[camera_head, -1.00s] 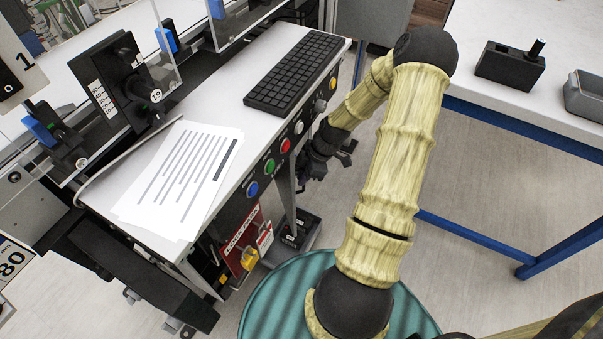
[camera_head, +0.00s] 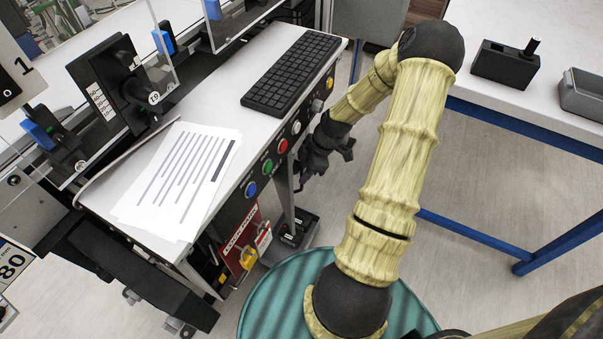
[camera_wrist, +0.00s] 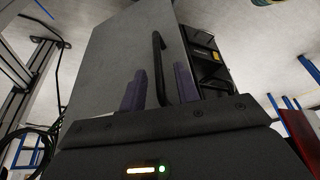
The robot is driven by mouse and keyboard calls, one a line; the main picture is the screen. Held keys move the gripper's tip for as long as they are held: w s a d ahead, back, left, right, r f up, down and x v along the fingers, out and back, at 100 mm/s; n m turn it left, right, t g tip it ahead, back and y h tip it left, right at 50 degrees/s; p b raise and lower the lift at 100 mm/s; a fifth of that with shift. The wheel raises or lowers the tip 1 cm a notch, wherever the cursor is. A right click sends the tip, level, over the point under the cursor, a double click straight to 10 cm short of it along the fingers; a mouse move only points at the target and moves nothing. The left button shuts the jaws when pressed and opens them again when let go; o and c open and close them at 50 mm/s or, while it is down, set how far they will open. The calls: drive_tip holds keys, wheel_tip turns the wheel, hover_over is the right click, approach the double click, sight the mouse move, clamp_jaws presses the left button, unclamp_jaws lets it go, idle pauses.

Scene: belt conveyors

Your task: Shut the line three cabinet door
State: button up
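In the wrist view a grey cabinet door (camera_wrist: 110,60) stands ajar. A black bar handle (camera_wrist: 158,60) runs up its face near the right edge. Dark shelves or parts of the cabinet interior (camera_wrist: 208,60) show past that edge. My gripper (camera_wrist: 159,75) is open, with one purple-grey finger on each side of the handle. I cannot tell whether either finger touches it. In the head view my gripper (camera_head: 326,153) hangs low beside the right edge of the console desk, and the door is not clearly seen there.
The console desk (camera_head: 225,105) carries a keyboard (camera_head: 293,72) and paper sheets (camera_head: 180,170), with colored buttons on its edge. A table with blue legs (camera_head: 490,235) stands to the right, holding a black box (camera_head: 505,65) and a grey bin (camera_head: 582,92). Open floor lies between.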

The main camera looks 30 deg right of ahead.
drive_tip(key=p+v, duration=0.2)
drive_tip(key=v, duration=0.7)
drive_tip(key=shift+r, duration=0.3)
drive_tip(key=shift+d, duration=0.15)
